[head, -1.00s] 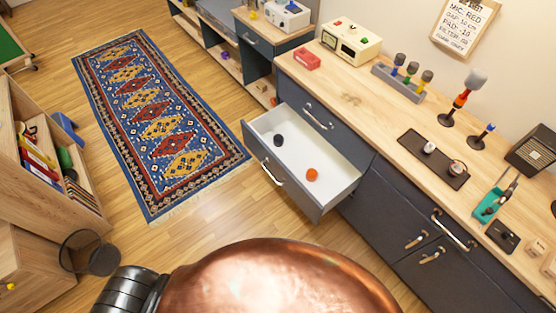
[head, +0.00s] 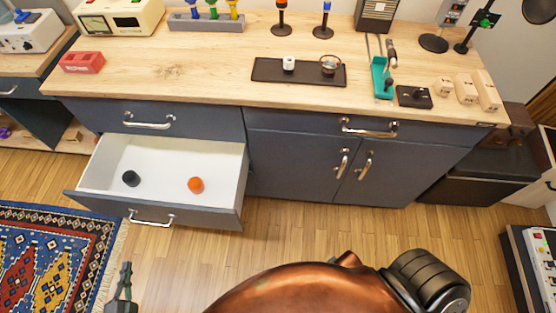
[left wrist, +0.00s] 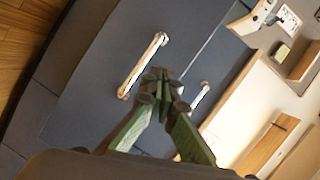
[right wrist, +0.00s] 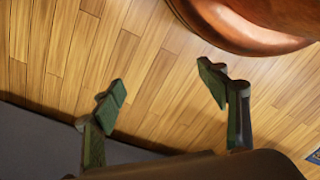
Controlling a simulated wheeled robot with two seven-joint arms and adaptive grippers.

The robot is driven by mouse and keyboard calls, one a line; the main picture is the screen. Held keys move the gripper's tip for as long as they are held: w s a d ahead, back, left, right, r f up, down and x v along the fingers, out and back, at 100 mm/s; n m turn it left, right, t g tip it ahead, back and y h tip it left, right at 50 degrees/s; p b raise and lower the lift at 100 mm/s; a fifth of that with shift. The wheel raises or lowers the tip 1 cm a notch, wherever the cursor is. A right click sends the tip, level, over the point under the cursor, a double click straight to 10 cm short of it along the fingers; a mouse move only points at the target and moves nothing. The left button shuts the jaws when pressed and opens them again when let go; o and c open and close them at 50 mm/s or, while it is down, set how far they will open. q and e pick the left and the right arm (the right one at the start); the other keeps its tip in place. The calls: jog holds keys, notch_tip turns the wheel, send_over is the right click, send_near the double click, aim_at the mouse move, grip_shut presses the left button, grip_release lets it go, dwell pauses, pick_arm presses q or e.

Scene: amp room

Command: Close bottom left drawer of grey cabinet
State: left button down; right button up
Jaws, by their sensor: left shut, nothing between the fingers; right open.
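The grey cabinet (head: 290,158) stands ahead in the head view. Its bottom left drawer (head: 232,212) is pulled well out, with a white inside and a metal handle (head: 150,219). A black knob-like piece (head: 131,178) and an orange one (head: 195,184) lie in it. My left gripper (head: 125,268) is low at the left, in front of the drawer and apart from it. In the left wrist view it (left wrist: 160,78) is shut and empty, and a metal handle (left wrist: 143,66) shows beyond its tips. My right gripper (right wrist: 163,84) is open and empty above the floor.
The closed upper drawer (head: 200,118) is above the open one. Cabinet doors (head: 290,170) to its right are closed. A patterned rug (head: 60,245) lies at left; wooden floor (head: 250,250) is clear in front.

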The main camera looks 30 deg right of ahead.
pick_arm(q)
jog(key=w+d+r+m+h+b, duration=0.1)
jog(key=d+r+m+h+b, duration=0.4)
jog(key=d+m, duration=0.25)
pick_arm(e)
notch_tip(320, 180, up, 6)
jog(key=a+b, duration=0.1)
jog(key=b, duration=0.1)
pick_arm(q)
jog(key=b, duration=0.3)
send_near(154, 205)
jog(key=shift+g, duration=0.4)
jog(key=x, duration=0.5)
jog(key=shift+w, duration=0.4)
jog(key=shift+w+d, duration=0.4)
jog(key=shift+w, duration=0.05)
jog(key=shift+r, duration=0.1)
pick_arm(e)
jog(key=w+a+f+t+y, duration=0.1)
jog(key=w+a+f+t, duration=0.1)
jog(key=w+a+f, duration=0.2)
notch_tip(154, 205, down, 3)
jog(key=shift+w+a+r+t+y, duration=0.2)
jog(key=shift+w+t+y, duration=0.15)
jog(key=shift+w, duration=0.8)
pick_arm(q)
jog(key=shift+w, duration=0.1)
